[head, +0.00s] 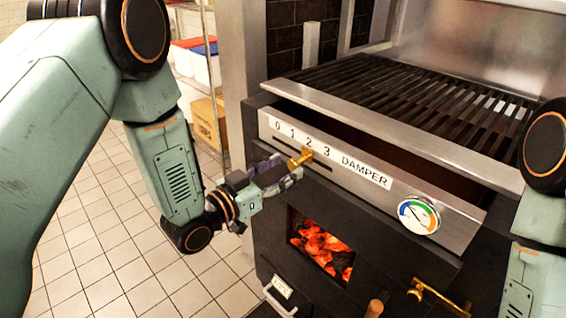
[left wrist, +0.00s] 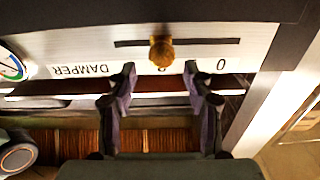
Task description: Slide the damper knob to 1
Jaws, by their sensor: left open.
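The brass damper knob (head: 301,160) sits in a slot on the steel front panel, below a scale marked 0 1 2 3 and the word DAMPER. It stands at about the 2. In the left wrist view the knob (left wrist: 161,53) is upright in the slot, with the scale upside down. My left gripper (head: 284,172) is open just in front of the panel, close to the knob. In the left wrist view its two fingertips (left wrist: 160,74) stand either side of the knob's line, apart from it, and cover parts of the scale. My right gripper is out of view.
The panel (head: 365,160) belongs to a grill with a slatted grate (head: 400,82) above. A round gauge (head: 418,215) is at its right. Glowing coals (head: 322,246) show in an opening below. A brass latch (head: 436,296) is lower right. Tiled floor is free at left.

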